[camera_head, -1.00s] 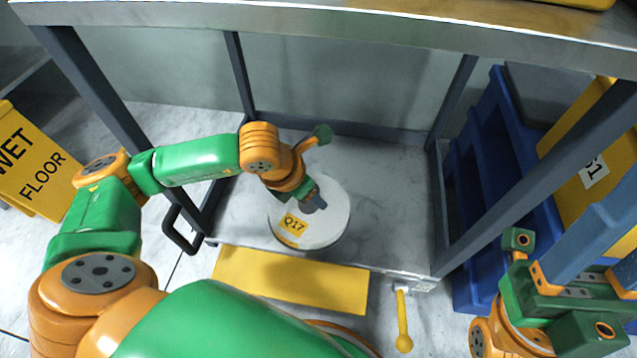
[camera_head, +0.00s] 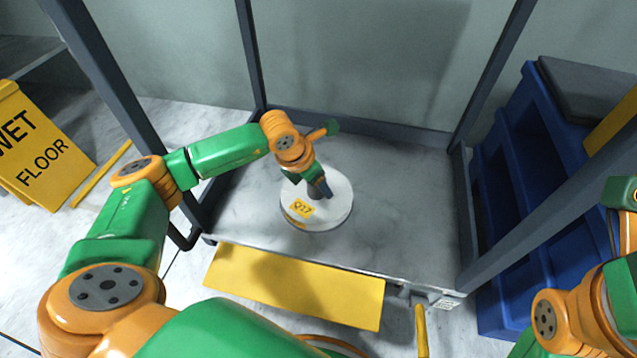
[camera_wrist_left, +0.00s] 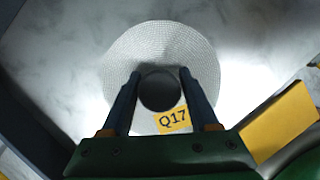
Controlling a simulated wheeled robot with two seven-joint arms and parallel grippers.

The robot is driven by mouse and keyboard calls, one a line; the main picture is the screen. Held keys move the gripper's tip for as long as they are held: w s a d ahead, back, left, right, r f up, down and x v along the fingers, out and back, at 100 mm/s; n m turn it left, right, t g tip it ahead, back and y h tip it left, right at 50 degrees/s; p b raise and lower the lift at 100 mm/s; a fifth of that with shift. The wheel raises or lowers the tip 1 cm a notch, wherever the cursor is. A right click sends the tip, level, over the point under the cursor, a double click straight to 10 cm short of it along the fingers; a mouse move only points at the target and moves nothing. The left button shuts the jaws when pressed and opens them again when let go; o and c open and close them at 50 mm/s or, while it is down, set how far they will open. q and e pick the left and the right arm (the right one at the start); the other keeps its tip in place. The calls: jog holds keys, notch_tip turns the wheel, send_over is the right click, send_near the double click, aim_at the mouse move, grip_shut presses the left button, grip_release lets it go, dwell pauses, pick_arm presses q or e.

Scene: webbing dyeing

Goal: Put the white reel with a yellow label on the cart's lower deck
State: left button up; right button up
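The white reel (camera_head: 333,211) with a yellow Q17 label (camera_head: 301,208) lies flat, low over the cart's grey lower deck (camera_head: 400,215), a little left of its middle. I cannot tell whether its underside touches the deck. My left gripper (camera_head: 320,190) reaches down over the reel.
Dark posts (camera_head: 97,80) frame the deck. A yellow panel (camera_head: 290,285) and a yellow lever (camera_head: 421,330) are at its front. Blue bins (camera_head: 540,180) stand right, a yellow wet-floor sign (camera_head: 35,150) left. The deck's right half is clear.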

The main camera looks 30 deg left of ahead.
pick_arm(q)
jog(key=shift+o, duration=1.1)
